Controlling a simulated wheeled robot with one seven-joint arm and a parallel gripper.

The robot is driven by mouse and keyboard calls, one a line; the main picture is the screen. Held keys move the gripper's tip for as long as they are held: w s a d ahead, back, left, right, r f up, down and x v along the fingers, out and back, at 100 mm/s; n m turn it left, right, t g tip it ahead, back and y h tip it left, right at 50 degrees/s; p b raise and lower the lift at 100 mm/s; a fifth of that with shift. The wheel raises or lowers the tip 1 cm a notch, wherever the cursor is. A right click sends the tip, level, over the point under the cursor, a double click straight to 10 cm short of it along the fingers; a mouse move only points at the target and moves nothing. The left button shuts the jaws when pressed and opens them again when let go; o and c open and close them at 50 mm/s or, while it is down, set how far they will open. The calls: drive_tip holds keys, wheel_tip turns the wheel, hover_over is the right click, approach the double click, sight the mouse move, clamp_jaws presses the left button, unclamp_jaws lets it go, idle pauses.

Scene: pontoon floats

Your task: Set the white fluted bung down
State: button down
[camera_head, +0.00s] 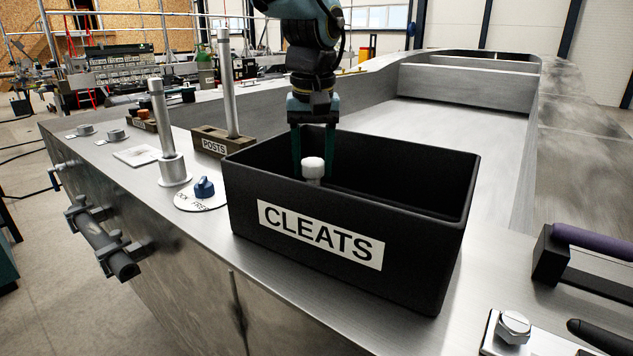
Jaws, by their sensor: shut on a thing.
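My gripper (315,160) points straight down over the black box labelled CLEATS (410,270), its fingers reaching inside the opening near the left end. It is shut on the white fluted bung (313,165), whose pale rounded head shows between the fingers. A narrower grey-white part shows below the head, just above the box's front rim. The front wall hides whatever is lower, so I cannot tell whether the bung touches the box floor. The flutes are too small to make out.
Left of the box are a blue knob (204,187) on a round plate, an upright metal post (160,120), and a wooden POSTS block (214,142) with a tall post. A purple-handled tool (590,242) and a bolted plate (513,328) lie at right. The metal deck's left edge drops off.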

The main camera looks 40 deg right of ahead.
sight(313, 165)
drive_tip(key=shift+f+p, duration=0.5)
drive_tip(key=shift+f, duration=1.5)
drive_tip(key=shift+f, duration=0.15)
drive_tip(key=shift+c, duration=1.4)
unclamp_jaws()
drive_tip(key=r, duration=0.4)
drive_tip(key=r+b, duration=0.1)
drive_tip(key=r, duration=0.3)
drive_tip(key=s+a+r+b, duration=0.1)
drive_tip(key=r, duration=0.3)
drive_tip(key=shift+s+r, duration=0.1)
